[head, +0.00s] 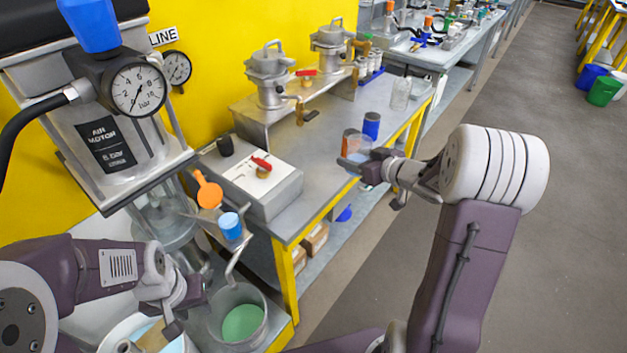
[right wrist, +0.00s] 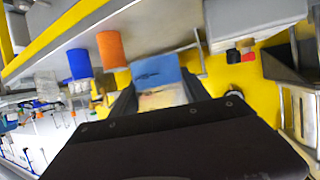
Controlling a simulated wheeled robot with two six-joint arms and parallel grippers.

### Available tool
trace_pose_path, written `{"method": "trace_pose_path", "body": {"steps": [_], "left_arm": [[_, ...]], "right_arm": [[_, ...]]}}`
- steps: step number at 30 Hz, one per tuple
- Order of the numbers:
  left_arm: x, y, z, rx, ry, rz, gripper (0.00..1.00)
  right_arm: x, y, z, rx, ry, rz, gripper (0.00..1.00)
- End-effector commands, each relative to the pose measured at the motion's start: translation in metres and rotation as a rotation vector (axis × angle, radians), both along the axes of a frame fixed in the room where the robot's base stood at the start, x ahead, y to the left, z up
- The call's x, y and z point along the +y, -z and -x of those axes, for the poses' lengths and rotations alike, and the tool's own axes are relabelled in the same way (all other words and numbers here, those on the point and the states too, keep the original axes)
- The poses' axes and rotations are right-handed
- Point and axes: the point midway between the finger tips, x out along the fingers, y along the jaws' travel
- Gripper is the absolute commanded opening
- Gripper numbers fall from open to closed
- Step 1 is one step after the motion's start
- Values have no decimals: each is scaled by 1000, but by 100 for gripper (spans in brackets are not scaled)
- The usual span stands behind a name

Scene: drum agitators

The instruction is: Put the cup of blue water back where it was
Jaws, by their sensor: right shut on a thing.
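My right gripper (head: 368,166) is shut on the cup of blue water (head: 354,161), at the front edge of the steel bench (head: 330,120). In the right wrist view the cup (right wrist: 160,82) sits between the two fingers (right wrist: 160,98), a blue band showing in it. I cannot tell whether its base touches the bench. An orange container (head: 350,141) and a blue container (head: 371,125) stand close by it; they also show in the right wrist view, orange (right wrist: 111,50) and blue (right wrist: 79,64). My left gripper (head: 172,318) is over the pots at lower left; its finger opening is unclear.
A clear jar (head: 401,93) stands farther back. A grey box with a red-handled valve (head: 262,165) is on the bench's left part. A pot of green liquid (head: 243,322) stands below, near the drum agitator with its gauge (head: 137,90).

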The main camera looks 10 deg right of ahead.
Motion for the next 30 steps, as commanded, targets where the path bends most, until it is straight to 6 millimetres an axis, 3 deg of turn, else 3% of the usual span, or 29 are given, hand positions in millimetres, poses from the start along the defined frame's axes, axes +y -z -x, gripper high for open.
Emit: {"method": "trace_pose_path", "body": {"steps": [18,30], "left_arm": [[0,41,0,0,0,0,36],[0,47,0,0,0,0,36]], "right_arm": [[75,62,-64,0,-2,-1,0],[88,74,-77,1,3,-1,0]]}}
